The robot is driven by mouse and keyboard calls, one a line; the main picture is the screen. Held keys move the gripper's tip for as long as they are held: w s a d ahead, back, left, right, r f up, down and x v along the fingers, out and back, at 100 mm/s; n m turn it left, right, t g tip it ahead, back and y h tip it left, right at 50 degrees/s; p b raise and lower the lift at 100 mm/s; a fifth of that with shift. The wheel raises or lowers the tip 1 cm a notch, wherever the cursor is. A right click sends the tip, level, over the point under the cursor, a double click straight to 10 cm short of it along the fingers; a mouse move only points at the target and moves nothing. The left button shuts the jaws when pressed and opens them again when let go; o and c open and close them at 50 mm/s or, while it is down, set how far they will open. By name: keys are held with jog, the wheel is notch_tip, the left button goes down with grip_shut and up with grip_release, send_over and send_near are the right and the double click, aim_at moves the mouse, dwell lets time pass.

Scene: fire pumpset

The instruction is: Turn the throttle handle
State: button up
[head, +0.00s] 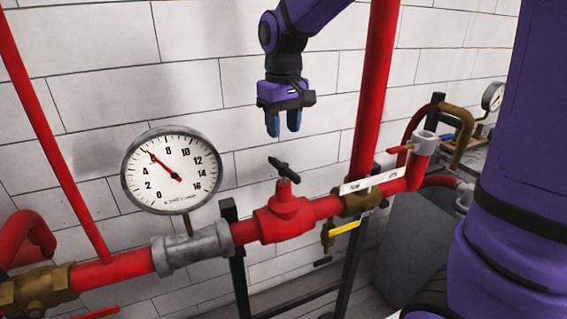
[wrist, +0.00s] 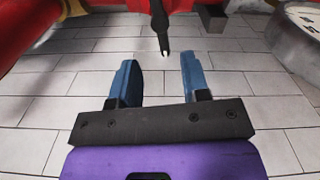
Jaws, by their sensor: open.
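The throttle handle (head: 284,170) is a short dark bar on top of a red valve body (head: 283,217) in the red horizontal pipe. My gripper (head: 284,133) points down above the handle, with its two blue fingers apart and empty. A small gap shows between the fingertips and the handle in the head view. In the wrist view, the dark handle (wrist: 160,28) is at the top middle, ahead of the open gripper (wrist: 158,60) and between the lines of its fingers. The handle is not touched.
A round pressure gauge (head: 172,170) stands left of the valve. A vertical red pipe (head: 374,95) rises close on the right. A yellow lever (head: 345,228) and a small red lever (head: 399,149) are farther right. A white tiled wall (head: 235,70) is behind.

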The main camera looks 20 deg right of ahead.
aim_at(283, 165)
notch_tip(283, 165, down, 10)
jog(key=shift+r, duration=0.25)
jog(key=shift+c, duration=0.4)
grip_shut()
